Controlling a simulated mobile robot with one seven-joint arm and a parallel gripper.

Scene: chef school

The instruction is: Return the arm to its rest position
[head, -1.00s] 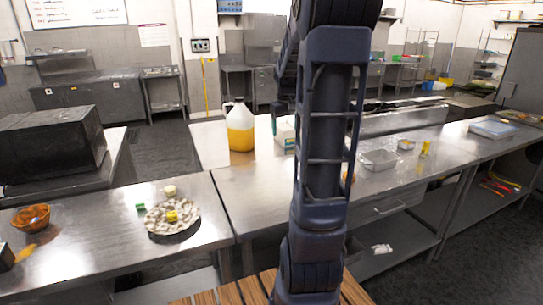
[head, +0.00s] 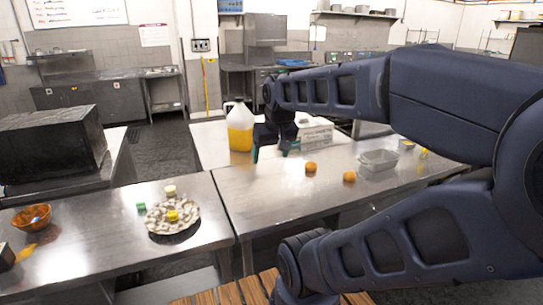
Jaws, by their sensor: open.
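My arm (head: 440,95) stretches in from the right side of the head view, folded at the elbow. Its end reaches to the left over the far part of the right steel table. My gripper (head: 271,152) points downward there, open, with teal fingertips and nothing seen between them. It shows just right of a yellow jug (head: 240,128) and in front of a white box (head: 314,131). I cannot tell whether it touches either one. My arm hides much of the right side of the room.
The right steel table (head: 260,190) holds two oranges (head: 310,167) and a clear container (head: 378,160). A black box (head: 45,140) stands at left.

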